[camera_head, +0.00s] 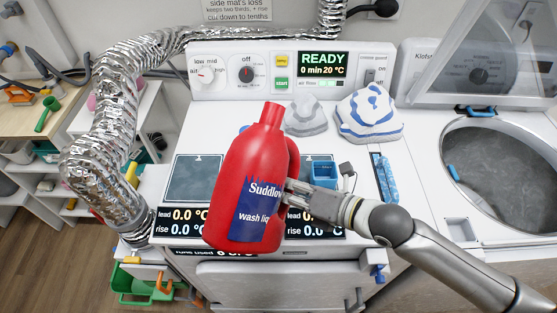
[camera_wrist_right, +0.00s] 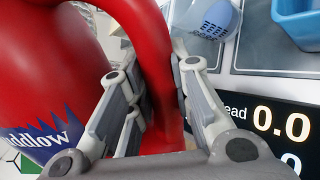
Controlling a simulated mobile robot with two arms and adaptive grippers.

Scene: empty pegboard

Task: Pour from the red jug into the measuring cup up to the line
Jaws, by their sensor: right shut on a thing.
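The red jug (camera_head: 237,165), with a blue "Suddlow wash liquid" label, stands large in the middle of the head view, nearly upright with its neck leaning slightly right. My right gripper (camera_head: 292,192) comes in from the right and is shut on the jug's handle. In the right wrist view, the fingers (camera_wrist_right: 155,105) sit on both sides of the red handle (camera_wrist_right: 157,60). A clear cup with blue markings (camera_wrist_right: 208,16), seemingly the measuring cup, shows partly beyond the fingers; the jug mostly hides that area in the head view. My left gripper is not in view.
A blue square container (camera_head: 322,174) stands right of the jug on a dark pad. Folded cloths (camera_head: 369,113) lie behind. A silver hose (camera_head: 105,120) runs along the left. An open washer drum (camera_head: 503,160) is at the right. Displays (camera_head: 183,222) line the front.

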